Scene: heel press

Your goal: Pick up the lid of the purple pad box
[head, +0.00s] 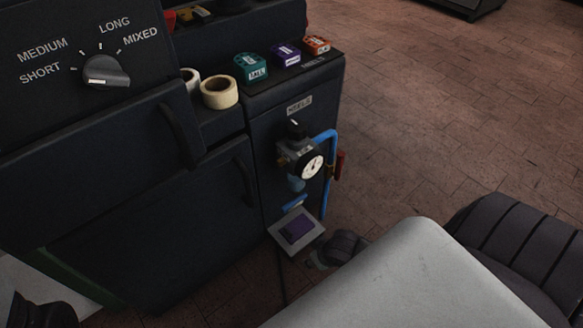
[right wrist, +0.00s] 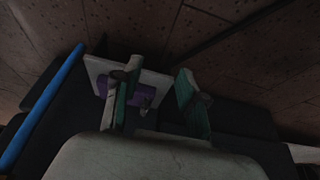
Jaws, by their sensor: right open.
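The purple pad box (head: 287,55) stands shut-looking on the dark top of the heels cabinet, between a teal box (head: 251,67) and an orange-red box (head: 316,45). Its lid edge is too small to make out. My right gripper (head: 335,250) is far below it, beside the press plate (head: 317,239) that bears a purple pad (head: 297,230). In the right wrist view my right gripper (right wrist: 158,90) is open, with the light plate and purple pad behind its left finger. A dark shape at the bottom left of the head view may be part of my left gripper (head: 42,312).
A gauge (head: 312,166) and blue pipe (head: 328,175) stick out from the cabinet front above the plate, with a red handle (head: 340,164) at right. Tape rolls (head: 219,92) lie left of the boxes.

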